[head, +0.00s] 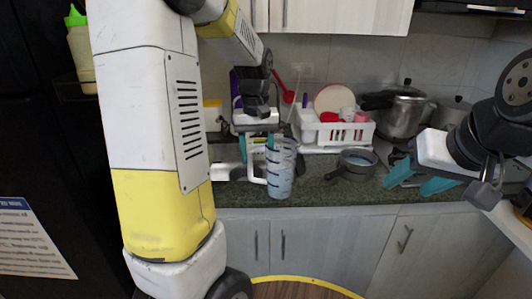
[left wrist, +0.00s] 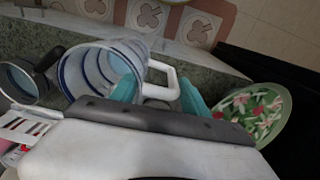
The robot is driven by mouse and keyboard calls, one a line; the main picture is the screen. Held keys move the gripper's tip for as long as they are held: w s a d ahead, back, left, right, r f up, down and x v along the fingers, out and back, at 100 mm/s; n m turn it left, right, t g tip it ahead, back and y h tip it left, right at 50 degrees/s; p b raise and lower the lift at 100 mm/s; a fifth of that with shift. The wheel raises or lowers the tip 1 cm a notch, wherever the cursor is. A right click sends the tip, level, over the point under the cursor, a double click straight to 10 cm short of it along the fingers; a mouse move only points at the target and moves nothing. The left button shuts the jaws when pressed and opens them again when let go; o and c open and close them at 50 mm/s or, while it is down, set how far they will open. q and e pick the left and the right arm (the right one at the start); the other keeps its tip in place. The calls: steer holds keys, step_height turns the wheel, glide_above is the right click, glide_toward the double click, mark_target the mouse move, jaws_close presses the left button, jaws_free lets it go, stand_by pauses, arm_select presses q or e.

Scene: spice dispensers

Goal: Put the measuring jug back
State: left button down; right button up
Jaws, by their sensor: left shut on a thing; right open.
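The clear measuring jug (head: 281,170) with dark marking bands is upright near the front of the counter. Its white handle is on its left side. My left gripper (head: 256,146) is above the handle with its teal fingers pointing down, and is shut on it. In the left wrist view the jug (left wrist: 88,70) is beside my left gripper (left wrist: 160,92), with the handle between the fingers. I cannot tell whether the jug's base touches the counter. My right gripper (head: 420,180) is open and empty at the right, in front of the pots.
A small dark pan (head: 357,163) stands on the green counter (head: 320,190) right of the jug. Behind are a white dish rack (head: 335,132) and a large steel pot (head: 400,110). The left wrist view shows a green patterned bowl (left wrist: 255,112).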

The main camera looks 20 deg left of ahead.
arm_select(q)
steer(key=w+a+f, duration=0.3)
steer(key=w+f, duration=0.1)
steer(key=w, duration=0.1)
stand_by(0.4)
steer(key=shift+a+f, duration=0.1)
steer(key=c, duration=0.6)
jaws_free()
steer(key=shift+f, duration=0.1)
steer(key=shift+o, duration=0.2)
step_height(320, 180, up, 11)
steer(key=s+d+r+m+t+h, duration=0.1)
steer(key=s+d+m+t, duration=0.1)
steer(key=s, duration=0.9)
steer(key=s+d+r+m+t+h, duration=0.1)
steer(key=s+d+t, duration=0.3)
steer(key=s, duration=0.7)
steer(key=shift+d+r+m, duration=0.25)
steer(key=shift+d+m, duration=0.35)
steer(key=shift+d, duration=0.65)
